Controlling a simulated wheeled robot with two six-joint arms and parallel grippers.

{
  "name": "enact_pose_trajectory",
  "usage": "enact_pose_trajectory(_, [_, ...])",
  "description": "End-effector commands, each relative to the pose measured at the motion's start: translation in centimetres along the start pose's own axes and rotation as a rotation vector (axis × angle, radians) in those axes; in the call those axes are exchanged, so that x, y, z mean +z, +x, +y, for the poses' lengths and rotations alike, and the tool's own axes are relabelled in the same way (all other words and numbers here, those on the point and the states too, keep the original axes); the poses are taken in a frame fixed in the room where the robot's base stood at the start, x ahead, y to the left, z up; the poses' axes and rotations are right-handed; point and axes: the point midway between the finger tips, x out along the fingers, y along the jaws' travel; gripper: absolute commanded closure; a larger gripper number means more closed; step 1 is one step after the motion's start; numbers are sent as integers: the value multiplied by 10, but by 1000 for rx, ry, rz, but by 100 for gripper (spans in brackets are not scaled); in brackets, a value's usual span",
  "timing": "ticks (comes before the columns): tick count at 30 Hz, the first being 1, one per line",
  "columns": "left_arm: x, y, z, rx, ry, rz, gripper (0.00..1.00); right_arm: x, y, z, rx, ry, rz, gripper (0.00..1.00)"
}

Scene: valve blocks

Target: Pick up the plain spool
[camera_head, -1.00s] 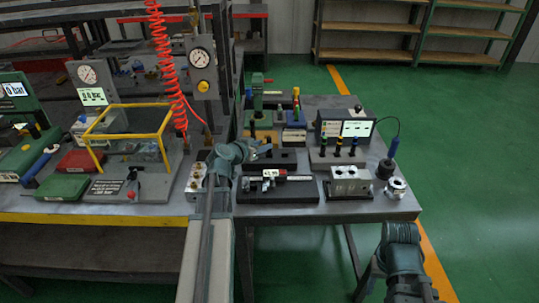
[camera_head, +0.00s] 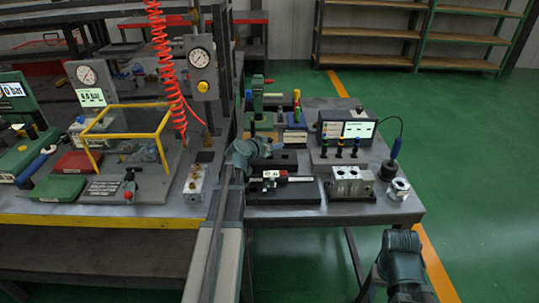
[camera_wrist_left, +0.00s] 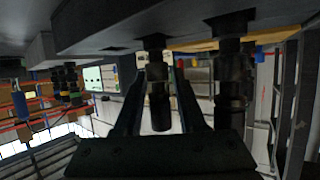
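Two dark spools stand side by side in the left wrist view, which appears upside down. One spool (camera_wrist_left: 159,105) is between the two fingers of my left gripper (camera_wrist_left: 161,88). The other spool (camera_wrist_left: 232,85) stands just right of the fingers. Both are dim, and I cannot tell which is plain. The fingers are apart on either side of the first spool, with narrow gaps showing. In the head view my left gripper (camera_head: 265,149) is low over the back left of the right-hand table, and hides the spools. My right arm shows at the bottom right, but its fingers are out of frame.
A black fixture with a red-marked gauge (camera_head: 272,183) lies in front of the left gripper. A silver valve block (camera_head: 351,183) and a display box with dark pins (camera_head: 345,130) stand to the right. A red coiled hose (camera_head: 165,60) hangs to the left.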

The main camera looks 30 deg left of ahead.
Motion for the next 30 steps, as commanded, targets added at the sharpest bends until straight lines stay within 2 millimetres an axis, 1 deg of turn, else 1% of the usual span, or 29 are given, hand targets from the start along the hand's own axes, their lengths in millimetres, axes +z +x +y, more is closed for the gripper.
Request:
enact_pose_trajectory(3, [0,-1,0,0,0,0,60,0,-1,0,0,0,0,50])
enact_pose_trajectory(8, [0,-1,0,0,0,0,89,0,-1,0,0,0,0,50])
enact_pose_trajectory(9, [0,-1,0,0,0,0,96,0,-1,0,0,0,0,50])
enact_pose_trajectory(10, [0,-1,0,0,0,0,100,0,-1,0,0,0,0,50])
enact_pose_trajectory(24, [-1,-2,0,0,0,0,100,0,-1,0,0,0,0,50])
enact_pose_trajectory(30, [-8,-5,0,0,0,0,100,0,-9,1,0,0,0,50])
